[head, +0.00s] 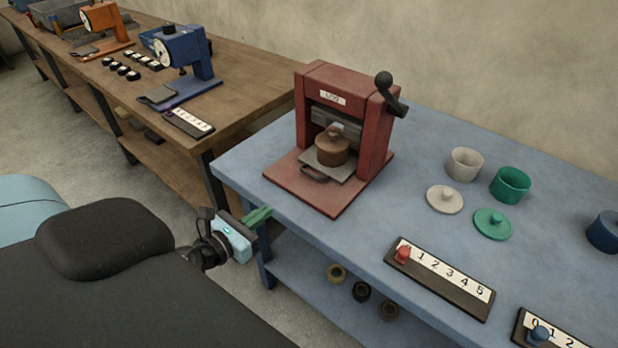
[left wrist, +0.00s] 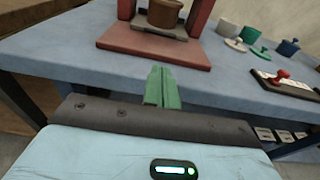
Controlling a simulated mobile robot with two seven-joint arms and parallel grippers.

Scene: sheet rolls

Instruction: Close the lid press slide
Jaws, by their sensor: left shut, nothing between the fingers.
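The red lid press (head: 345,135) stands on the blue table, with a black-knobbed lever on its right side. Its grey slide plate (head: 335,167) sticks out at the front, with a dark handle (head: 314,175) on its front edge. A brown lidded pot (head: 333,148) sits on the slide. In the left wrist view the press base (left wrist: 155,47) and brown pot (left wrist: 164,14) show at the top; the upper press is cut off. My left gripper (head: 258,216) has green fingers, shut and empty, at the table's front left edge, apart from the press. It also shows in the left wrist view (left wrist: 161,86). My right gripper is not in view.
On the blue table (head: 440,130) are a cream pot (head: 464,164), a green pot (head: 510,184), their separate lids, and a numbered board (head: 440,278) with a red peg. A wooden bench (head: 245,85) with other devices adjoins at left. Table space before the press is clear.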

